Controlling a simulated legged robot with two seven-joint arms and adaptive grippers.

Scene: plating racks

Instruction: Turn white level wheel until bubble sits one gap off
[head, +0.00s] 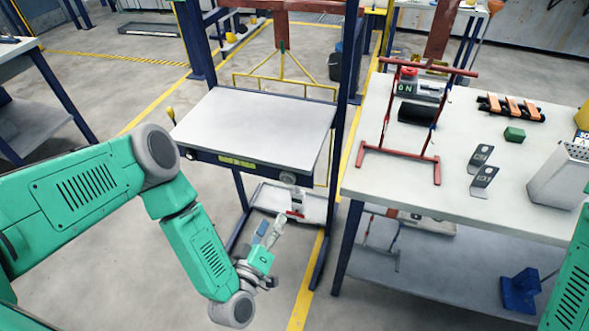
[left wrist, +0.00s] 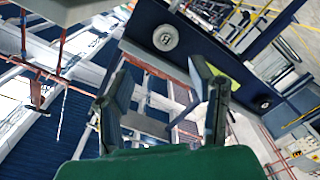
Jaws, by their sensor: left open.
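The white level wheel (head: 287,178) sits at the right end of the blue front rail of a grey-topped table (head: 262,125). It shows as a round pale knob (left wrist: 165,38) at the upper middle of the left wrist view. A yellow-green level strip (head: 237,161) lies mid-rail and shows partly behind a finger in the left wrist view (left wrist: 229,67). The bubble and its gaps are too small to tell. My left gripper (head: 269,228) is open and empty, below and in front of the wheel, apart from it. My right gripper is out of view.
A second round knob (head: 190,155) is at the rail's left end. A white workbench (head: 365,180) on the right carries a red frame (head: 437,160), dark brackets and a green block (head: 514,134). A small tray (head: 262,196) sits below the table. Blue posts flank the table.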

